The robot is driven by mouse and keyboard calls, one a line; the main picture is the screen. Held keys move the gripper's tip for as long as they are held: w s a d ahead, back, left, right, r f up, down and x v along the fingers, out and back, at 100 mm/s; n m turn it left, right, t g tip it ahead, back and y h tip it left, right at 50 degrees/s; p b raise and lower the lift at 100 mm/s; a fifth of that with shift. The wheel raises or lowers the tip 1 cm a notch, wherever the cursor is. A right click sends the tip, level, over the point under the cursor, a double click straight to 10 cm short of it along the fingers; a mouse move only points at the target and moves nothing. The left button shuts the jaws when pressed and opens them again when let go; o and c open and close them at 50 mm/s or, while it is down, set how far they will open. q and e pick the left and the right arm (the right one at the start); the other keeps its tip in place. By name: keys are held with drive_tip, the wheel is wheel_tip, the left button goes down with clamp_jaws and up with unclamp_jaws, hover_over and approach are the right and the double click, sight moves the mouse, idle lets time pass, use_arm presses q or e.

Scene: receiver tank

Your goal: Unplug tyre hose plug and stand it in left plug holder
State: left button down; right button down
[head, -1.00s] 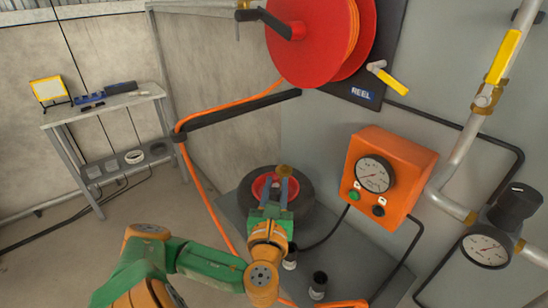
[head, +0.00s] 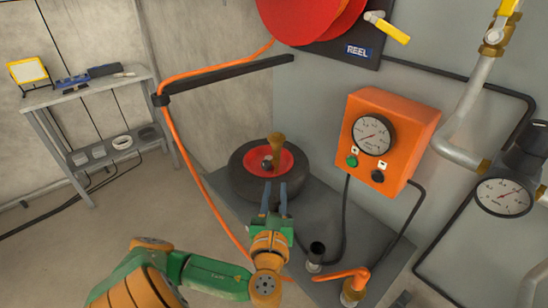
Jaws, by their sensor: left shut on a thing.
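My left gripper (head: 275,187) is in front of the tyre (head: 240,181), its two blue-grey fingers pointing away from me. It is shut on the tyre hose plug, but the plug is hardly visible between the fingers. A brass piece (head: 276,146) stands over the tyre's red hub, in line with the fingertips; I cannot tell whether it touches them. Another holder is hidden behind my gripper. My right gripper is out of view.
An orange hose end sits on a brass fitting (head: 352,291) at the bottom. The orange gauge box (head: 404,130) hangs on the grey tank, with black hoses below it. A side table (head: 90,93) stands at the left. Bare floor lies between.

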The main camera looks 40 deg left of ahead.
use_arm(q)
drive_tip(key=w, duration=0.1)
drive_tip(key=w+p, duration=0.1)
drive_tip(key=w, duration=0.1)
drive_tip(key=shift+w+d+f, duration=0.15)
drive_tip(key=shift+w+f, duration=0.05)
drive_tip(key=shift+w, duration=0.05)
idle(0.6)
drive_tip(key=shift+f, duration=0.1)
drive_tip(key=shift+f+b, duration=0.65)
drive_tip(key=shift+f, duration=0.75)
drive_tip(key=shift+f, duration=0.1)
drive_tip(key=shift+f, duration=0.5)
